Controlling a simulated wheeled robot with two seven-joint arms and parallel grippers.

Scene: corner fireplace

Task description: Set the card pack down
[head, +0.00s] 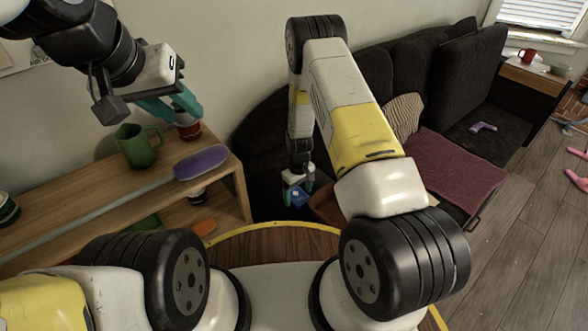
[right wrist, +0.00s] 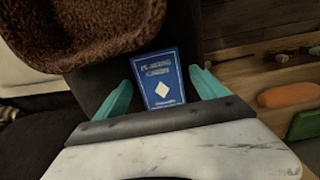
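In the head view, the card pack (head: 298,196) shows small and blue at my right gripper (head: 299,193), low in front of the dark sofa. My left gripper (head: 170,106) is at the upper left, its teal fingers close to a red can (head: 189,129); its opening cannot be made out.
A wooden shelf unit (head: 85,198) at left bears a green mug (head: 138,146) and a purple object (head: 201,162). An orange object (right wrist: 290,95) lies on its lower shelf. The dark sofa (head: 375,70) stands behind. A fuzzy brown thing (right wrist: 85,30) is near the right gripper.

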